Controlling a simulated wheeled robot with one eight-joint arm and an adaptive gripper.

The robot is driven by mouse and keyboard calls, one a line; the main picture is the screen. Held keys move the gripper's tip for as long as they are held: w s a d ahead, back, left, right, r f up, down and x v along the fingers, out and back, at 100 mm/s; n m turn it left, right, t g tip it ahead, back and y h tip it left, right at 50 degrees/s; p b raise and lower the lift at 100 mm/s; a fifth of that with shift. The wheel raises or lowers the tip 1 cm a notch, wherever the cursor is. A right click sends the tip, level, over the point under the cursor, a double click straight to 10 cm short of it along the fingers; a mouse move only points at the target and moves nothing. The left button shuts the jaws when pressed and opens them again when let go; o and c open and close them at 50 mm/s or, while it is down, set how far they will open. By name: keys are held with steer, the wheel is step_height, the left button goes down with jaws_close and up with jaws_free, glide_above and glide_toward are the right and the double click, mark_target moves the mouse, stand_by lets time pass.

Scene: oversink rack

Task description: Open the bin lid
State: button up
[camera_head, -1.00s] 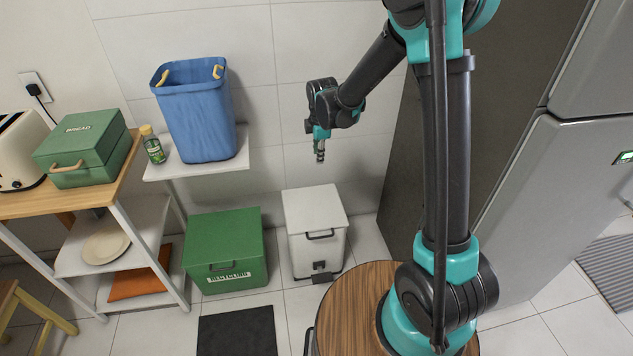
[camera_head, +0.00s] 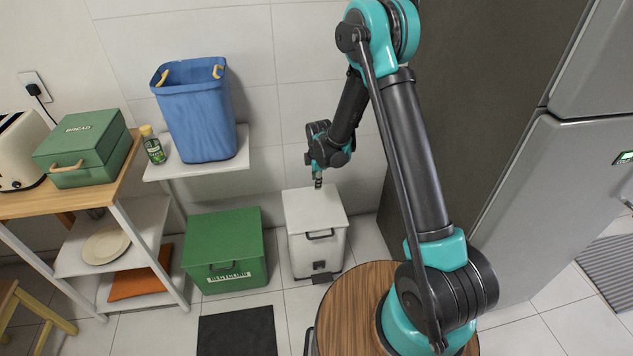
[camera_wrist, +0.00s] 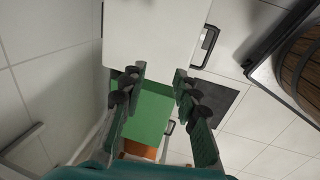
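The white bin (camera_head: 316,236) stands on the floor by the wall, with a dark handle on its front and a dark pedal at its base. Its flat lid (camera_head: 309,208) is closed. My gripper (camera_head: 318,183) points down at the lid's back edge in the head view; whether it touches is unclear. In the wrist view the gripper (camera_wrist: 158,73) has its two fingers apart with nothing between them.
A green recycling bin (camera_head: 224,235) stands close to the left of the white bin. A blue basket (camera_head: 200,115) sits on a white shelf (camera_head: 225,170) above. A dark mat (camera_head: 237,332) lies in front. A grey fridge (camera_head: 550,200) stands on the right.

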steer(key=shift+w+f, duration=0.1)
steer(key=shift+f, duration=0.35)
jaws_close()
steer(key=c, duration=0.7)
jaws_free()
steer(key=o, duration=0.7)
steer(key=v, duration=1.2)
